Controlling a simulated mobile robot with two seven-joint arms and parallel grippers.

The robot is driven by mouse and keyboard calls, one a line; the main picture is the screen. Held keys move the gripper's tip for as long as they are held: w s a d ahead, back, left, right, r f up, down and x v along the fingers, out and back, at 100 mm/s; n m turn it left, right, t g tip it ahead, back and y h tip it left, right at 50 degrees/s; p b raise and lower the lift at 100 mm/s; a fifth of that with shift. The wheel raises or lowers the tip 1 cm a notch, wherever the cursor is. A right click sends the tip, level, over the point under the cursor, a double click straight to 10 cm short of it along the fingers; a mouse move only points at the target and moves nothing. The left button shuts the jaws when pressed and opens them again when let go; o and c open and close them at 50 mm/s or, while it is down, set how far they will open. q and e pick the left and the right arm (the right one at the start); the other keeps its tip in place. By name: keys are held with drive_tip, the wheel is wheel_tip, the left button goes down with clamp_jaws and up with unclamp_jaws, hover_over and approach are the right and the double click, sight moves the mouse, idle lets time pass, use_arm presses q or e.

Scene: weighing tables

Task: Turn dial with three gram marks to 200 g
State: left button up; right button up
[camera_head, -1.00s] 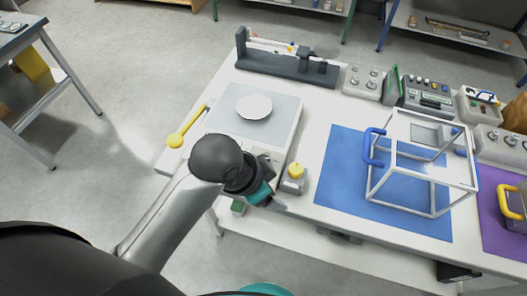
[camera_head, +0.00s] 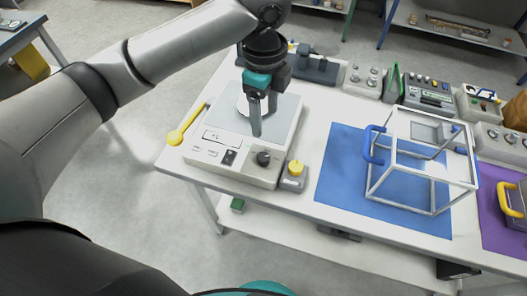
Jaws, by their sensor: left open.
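A white scale (camera_head: 225,160) stands at the left end of the table, with a dark round knob (camera_head: 263,158) at its front right corner. Beside it is a small grey box with a yellow dial (camera_head: 295,168) on top. Gram marks are too small to read on either, so I cannot tell which has three. My left gripper (camera_head: 264,117) is open, pointing down above the scale's plate, behind the dark knob and apart from both knobs. My right gripper is not in view.
A yellow spoon-like tool (camera_head: 186,124) lies left of the scale. A white frame box with blue handles (camera_head: 420,175) stands on a blue mat (camera_head: 335,165). A dark rack (camera_head: 315,68) and several control boxes line the back.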

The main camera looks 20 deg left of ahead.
use_arm(q)
drive_tip(key=b, duration=0.3)
approach(263, 157)
wheel_tip(263, 157, down, 9)
drive_tip(key=shift+d+r, duration=0.15)
clamp_jaws()
idle(0.6)
